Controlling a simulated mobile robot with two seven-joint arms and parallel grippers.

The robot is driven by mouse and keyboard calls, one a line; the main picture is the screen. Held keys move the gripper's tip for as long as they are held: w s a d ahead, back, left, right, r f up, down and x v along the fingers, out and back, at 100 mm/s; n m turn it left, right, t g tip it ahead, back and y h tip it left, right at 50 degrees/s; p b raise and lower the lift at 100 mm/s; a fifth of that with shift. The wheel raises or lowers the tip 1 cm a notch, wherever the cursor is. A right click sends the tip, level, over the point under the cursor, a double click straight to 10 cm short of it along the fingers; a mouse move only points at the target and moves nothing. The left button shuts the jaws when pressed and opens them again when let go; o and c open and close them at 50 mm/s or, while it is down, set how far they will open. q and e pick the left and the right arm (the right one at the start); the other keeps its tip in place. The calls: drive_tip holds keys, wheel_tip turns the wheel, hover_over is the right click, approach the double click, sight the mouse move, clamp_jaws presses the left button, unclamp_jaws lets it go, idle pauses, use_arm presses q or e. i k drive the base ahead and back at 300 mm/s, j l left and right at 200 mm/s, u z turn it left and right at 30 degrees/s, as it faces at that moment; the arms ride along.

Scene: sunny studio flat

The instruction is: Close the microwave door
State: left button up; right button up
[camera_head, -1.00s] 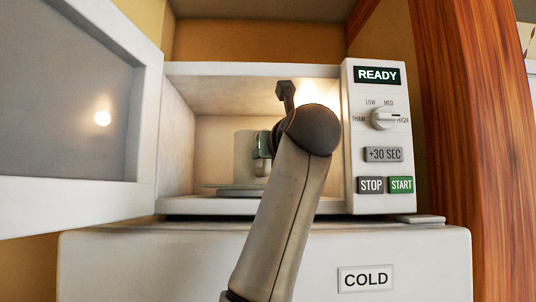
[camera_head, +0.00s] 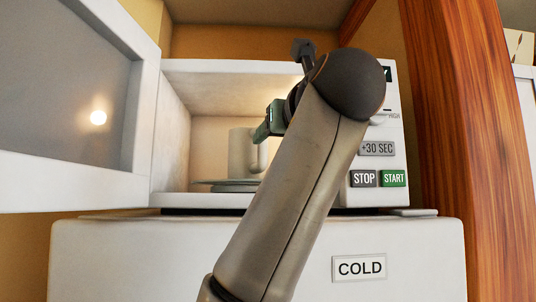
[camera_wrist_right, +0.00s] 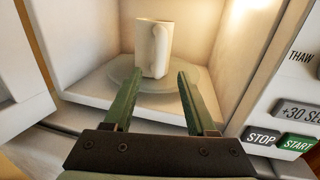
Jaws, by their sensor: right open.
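The microwave (camera_head: 225,75) stands on a white cabinet with its cavity lit. Its door (camera_head: 145,110) hangs wide open to the left, its dark window facing me. A white mug (camera_head: 241,152) stands upright on the turntable inside; both also show in the right wrist view, the mug (camera_wrist_right: 153,48) and the turntable (camera_wrist_right: 190,82). My right gripper (camera_head: 262,132) is in front of the opening, partly hidden by my own arm. In the right wrist view its two green fingers (camera_wrist_right: 157,88) are apart and empty, pointing toward the mug. My left gripper does not show.
The control panel (camera_head: 376,165) is at the cavity's right, partly covered by my right arm. A white cabinet labelled COLD (camera_head: 150,260) lies below the microwave. A wooden post (camera_head: 465,140) stands close on the right. Open space lies between the door and my gripper.

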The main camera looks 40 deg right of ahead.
sight(79, 79)
drive_tip(key=k+j, duration=0.25)
drive_tip(key=k, duration=0.2)
drive_tip(key=k+j, duration=0.25)
drive_tip(key=k, duration=0.25)
drive_tip(key=k+j, duration=0.3)
drive_tip(key=k, duration=0.15)
